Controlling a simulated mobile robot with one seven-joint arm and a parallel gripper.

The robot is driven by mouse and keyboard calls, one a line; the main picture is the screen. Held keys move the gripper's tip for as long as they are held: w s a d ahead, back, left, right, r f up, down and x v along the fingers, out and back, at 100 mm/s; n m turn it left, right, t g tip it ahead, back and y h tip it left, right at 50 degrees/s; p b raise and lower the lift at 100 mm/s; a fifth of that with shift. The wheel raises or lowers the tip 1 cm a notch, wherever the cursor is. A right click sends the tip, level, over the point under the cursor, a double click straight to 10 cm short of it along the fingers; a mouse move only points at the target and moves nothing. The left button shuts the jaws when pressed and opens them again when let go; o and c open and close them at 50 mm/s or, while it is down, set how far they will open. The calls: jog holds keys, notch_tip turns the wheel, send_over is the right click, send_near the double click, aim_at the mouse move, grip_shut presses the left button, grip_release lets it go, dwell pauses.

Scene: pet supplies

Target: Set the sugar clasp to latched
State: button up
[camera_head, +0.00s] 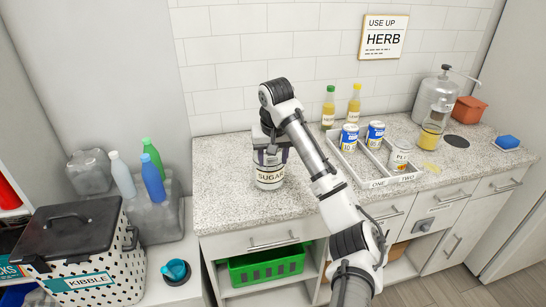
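The sugar jar (269,180) is a clear jar with a pale label reading SUGAR. It stands upright on the left part of the speckled counter (224,198). My gripper (270,157) is right at the top of the jar, pointing down, with its dark fingers over the lid area. My arm comes in from the lower right and bends above the jar. The gripper and wrist hide most of the lid. The clasp cannot be made out, so its position does not show. Whether the fingers are open, shut or touching the jar cannot be told.
Right of my arm, a divided tray (408,178) holds blue-and-white cans and a jar. Two bottles (329,108) stand behind it. A metal dispenser (436,92) stands farther right. The counter left of the sugar jar is clear. A kibble bin (75,255) stands at lower left.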

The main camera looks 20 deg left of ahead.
jog(key=shift+r, duration=0.1)
jog(key=b+v, duration=0.1)
jog(key=v, duration=1.2)
jog(key=shift+r, duration=0.35)
